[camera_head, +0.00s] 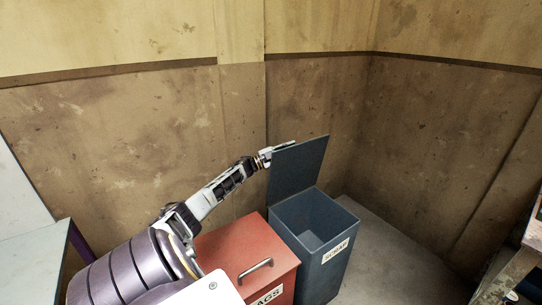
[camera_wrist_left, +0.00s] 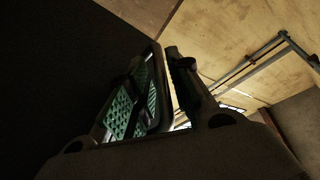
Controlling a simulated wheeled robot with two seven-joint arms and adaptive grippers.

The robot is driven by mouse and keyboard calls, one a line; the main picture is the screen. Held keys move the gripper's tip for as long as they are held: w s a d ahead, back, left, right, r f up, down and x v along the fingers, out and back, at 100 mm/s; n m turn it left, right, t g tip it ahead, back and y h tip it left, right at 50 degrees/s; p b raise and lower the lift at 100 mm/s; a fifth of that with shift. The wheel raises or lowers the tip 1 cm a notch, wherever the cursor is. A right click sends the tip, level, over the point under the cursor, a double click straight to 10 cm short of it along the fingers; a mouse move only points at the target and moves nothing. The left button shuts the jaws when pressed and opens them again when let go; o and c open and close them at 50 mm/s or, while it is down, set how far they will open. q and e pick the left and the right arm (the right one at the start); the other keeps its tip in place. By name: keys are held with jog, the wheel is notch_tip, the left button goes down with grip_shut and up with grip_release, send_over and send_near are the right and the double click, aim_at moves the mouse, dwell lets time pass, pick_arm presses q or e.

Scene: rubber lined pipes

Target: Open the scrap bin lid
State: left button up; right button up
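The scrap bin (camera_head: 318,262) is a blue-grey box with a white SCRAP label, and its top is open. A large dark surface fills that view's left side. My right gripper is out of view.
A red bin (camera_head: 240,250) with a metal handle and a partly hidden label stands left of the scrap bin, its lid down. Walls (camera_head: 130,130) rise close behind. A pale table (camera_head: 35,255) is at the left, a bench edge (camera_head: 515,270) at the right. Floor right of the bin is clear.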

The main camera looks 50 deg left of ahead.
pick_arm(q)
jog(key=v, duration=0.9)
jog(key=shift+s+a, duration=0.2)
jog(key=shift+s, duration=0.1)
jog(key=shift+f, duration=0.15)
dwell(0.6)
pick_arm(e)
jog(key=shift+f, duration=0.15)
pick_arm(q)
notch_tip(320, 180, up, 10)
jog(key=p, duration=1)
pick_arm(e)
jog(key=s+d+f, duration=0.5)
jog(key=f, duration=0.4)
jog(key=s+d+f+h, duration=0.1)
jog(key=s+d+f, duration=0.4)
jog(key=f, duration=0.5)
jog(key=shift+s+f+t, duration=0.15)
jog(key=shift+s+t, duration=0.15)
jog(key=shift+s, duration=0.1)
